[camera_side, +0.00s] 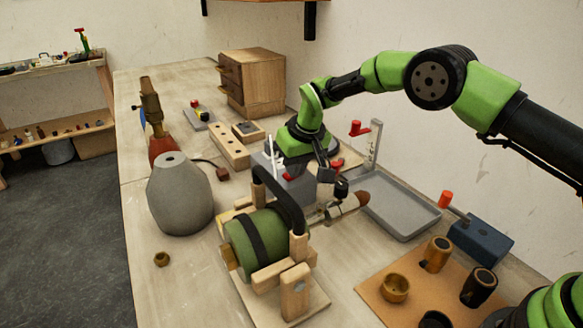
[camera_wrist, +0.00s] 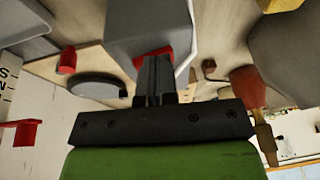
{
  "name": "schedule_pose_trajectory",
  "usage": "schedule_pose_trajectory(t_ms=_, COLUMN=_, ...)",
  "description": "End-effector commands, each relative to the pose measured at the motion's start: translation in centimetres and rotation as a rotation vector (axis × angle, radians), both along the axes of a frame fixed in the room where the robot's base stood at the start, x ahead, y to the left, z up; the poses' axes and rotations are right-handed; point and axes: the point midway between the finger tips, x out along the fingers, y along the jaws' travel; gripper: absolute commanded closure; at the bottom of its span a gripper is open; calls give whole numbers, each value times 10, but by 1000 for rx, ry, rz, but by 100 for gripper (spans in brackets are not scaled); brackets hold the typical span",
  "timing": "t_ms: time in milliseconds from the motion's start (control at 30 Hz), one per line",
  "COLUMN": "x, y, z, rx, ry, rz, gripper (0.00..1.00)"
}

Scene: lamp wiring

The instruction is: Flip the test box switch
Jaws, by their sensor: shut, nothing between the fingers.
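The test box is a grey box (camera_side: 299,190) on the bench, behind the green cable drum in the side view. It also fills the top centre of the wrist view (camera_wrist: 145,28). Its red switch (camera_wrist: 146,59) shows at the box's near edge in the wrist view, partly hidden by my fingers. My gripper (camera_wrist: 157,62) is shut and empty, with its fingertips over the red switch. They look to be at or touching it; exact contact cannot be told. In the side view my wrist is just above the box and hides part of it.
A green drum on a wooden stand (camera_side: 258,240) stands in front of the box. A grey tray (camera_side: 402,205) lies to its right and a grey lamp body (camera_side: 180,195) to its left. A wooden block with holes (camera_side: 230,147) and a drawer cabinet (camera_side: 252,82) stand behind.

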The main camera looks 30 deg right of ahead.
Motion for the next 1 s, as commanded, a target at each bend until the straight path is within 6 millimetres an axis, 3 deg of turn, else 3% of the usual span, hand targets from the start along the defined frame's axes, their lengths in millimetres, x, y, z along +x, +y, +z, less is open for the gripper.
schedule_pose_trajectory(t_ms=300, x=0, y=0, z=1, rx=0, ry=-1, rz=1, gripper=100)
schedule_pose_trajectory(t_ms=433, x=1, y=2, z=11, rx=-1, ry=-3, rz=2, gripper=100)
schedule_pose_trajectory(t_ms=600, x=1, y=8, z=44, rx=1, ry=-6, rz=2, gripper=100)
schedule_pose_trajectory(t_ms=1000, x=-24, y=33, z=118, rx=0, ry=-4, rz=2, gripper=100)
